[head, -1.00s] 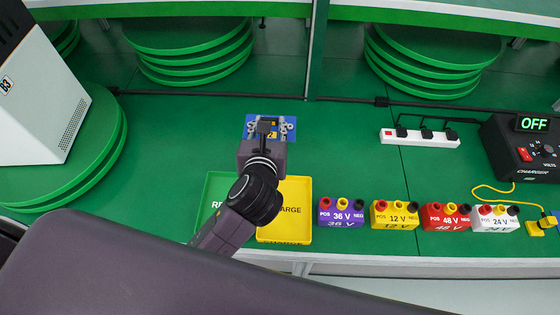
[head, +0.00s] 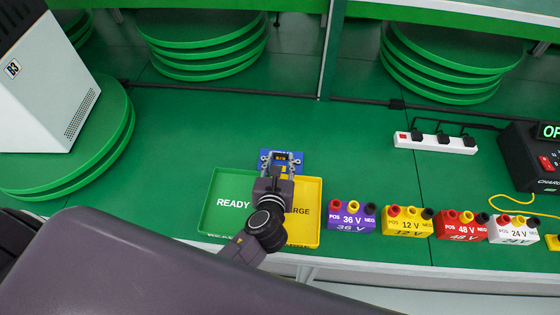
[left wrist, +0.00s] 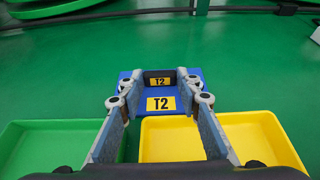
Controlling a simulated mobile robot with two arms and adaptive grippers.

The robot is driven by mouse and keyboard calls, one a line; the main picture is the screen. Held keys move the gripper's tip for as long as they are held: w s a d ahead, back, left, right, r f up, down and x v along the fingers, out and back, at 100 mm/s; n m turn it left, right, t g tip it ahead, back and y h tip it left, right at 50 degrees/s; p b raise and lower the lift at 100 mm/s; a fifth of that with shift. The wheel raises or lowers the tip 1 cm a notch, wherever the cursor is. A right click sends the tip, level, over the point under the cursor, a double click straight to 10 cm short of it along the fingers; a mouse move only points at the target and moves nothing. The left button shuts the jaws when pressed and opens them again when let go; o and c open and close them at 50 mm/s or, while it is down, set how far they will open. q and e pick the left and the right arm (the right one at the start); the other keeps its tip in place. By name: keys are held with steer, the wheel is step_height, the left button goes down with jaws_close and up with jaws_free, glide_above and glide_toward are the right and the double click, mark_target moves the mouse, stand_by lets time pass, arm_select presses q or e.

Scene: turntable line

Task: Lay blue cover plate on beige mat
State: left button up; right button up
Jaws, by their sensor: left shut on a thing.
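The blue cover plate (head: 267,156) is just behind the two trays in the head view, partly hidden by my left gripper (head: 282,160). In the left wrist view the plate (left wrist: 192,100) carries two yellow T2 labels, one flat on it and one on a raised dark part. My left gripper's fingers stand on both sides of that raised part, and the gripper is shut on the plate. I cannot tell how high the plate is above the bench. No beige mat shows in either view. My right gripper is not in view.
The green READY tray (head: 211,207) and yellow tray (head: 314,211) are at the front edge. Several labelled voltage blocks (head: 352,218) line up to their right. A white power strip (head: 437,148) and black charger (head: 530,155) are farther right. The green bench (head: 190,130) is clear behind the trays.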

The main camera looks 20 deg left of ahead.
arm_select(q)
steer(key=o, duration=1.2)
